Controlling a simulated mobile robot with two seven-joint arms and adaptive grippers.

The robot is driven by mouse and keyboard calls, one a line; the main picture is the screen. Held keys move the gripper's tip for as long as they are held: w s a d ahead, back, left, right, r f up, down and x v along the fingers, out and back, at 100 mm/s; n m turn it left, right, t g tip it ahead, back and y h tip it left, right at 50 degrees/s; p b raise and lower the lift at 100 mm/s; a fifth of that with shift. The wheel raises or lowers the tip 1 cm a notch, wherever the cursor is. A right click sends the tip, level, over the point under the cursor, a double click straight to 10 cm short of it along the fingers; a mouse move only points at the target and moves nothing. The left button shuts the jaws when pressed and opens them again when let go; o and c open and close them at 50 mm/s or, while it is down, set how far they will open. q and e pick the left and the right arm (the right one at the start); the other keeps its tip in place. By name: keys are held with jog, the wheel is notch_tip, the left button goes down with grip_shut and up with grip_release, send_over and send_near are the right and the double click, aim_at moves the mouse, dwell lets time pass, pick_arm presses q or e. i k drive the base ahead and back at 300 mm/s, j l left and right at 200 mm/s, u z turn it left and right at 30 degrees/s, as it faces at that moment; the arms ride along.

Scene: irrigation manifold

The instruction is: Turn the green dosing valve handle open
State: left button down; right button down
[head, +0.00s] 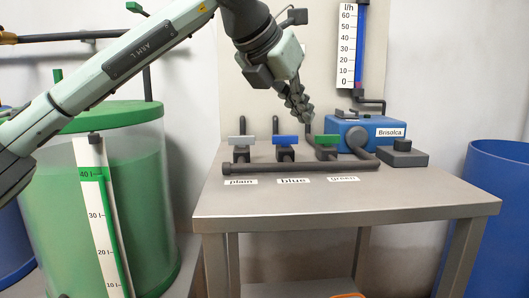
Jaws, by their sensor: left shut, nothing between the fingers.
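The green valve handle (327,139) sits on the dark manifold (300,166) on the grey table, above the label "green" (343,179). Its flat bar lies crosswise, left to right in the picture, like the other two handles. My left gripper (305,117) comes down from the upper left. Its fingers are together and empty, with the tips just above and left of the green handle. Whether they touch it I cannot tell. My right gripper is not in view.
A blue handle (285,141) and a grey handle (241,140) stand left of the green one. A blue Brisolca pump (357,128) is close on the right. A green tank (120,160) stands left of the table (440,200), a blue barrel (500,200) right. The table's front is clear.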

aim_at(326, 140)
jog(key=k+j, duration=0.1)
jog(key=k, duration=0.35)
jog(key=k+j, duration=0.15)
jog(key=k, duration=0.3)
